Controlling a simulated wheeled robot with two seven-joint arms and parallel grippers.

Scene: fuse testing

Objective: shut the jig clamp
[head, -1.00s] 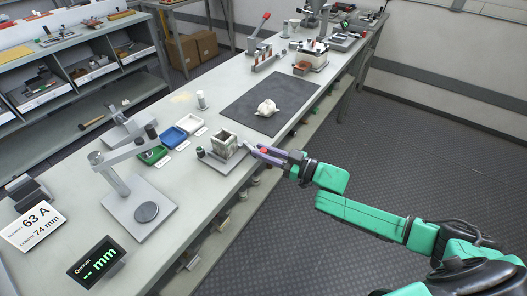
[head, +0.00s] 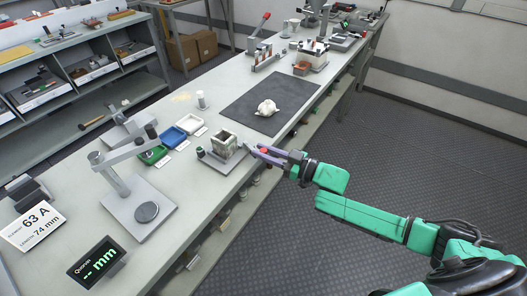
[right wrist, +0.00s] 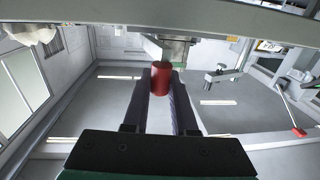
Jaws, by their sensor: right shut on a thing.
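The jig (head: 226,146) is a small box-like block on a metal plate at the near right edge of the bench. My right gripper (head: 262,152) is at its right side. It is shut on a red cylindrical grip, apparently the clamp handle (right wrist: 160,78), which stands between the two fingers (right wrist: 160,92) in the right wrist view. A metal bracket shows just beyond the grip. The joint between handle and jig is partly hidden, so I cannot tell how far the clamp is closed. My left gripper is not in view.
A dark mat (head: 245,113) with a crumpled white cloth (head: 267,107) lies beyond the jig. Green, blue and white trays (head: 173,137) stand left of it. A gauge stand (head: 126,186) and a display (head: 97,262) are nearer. The floor at right is clear.

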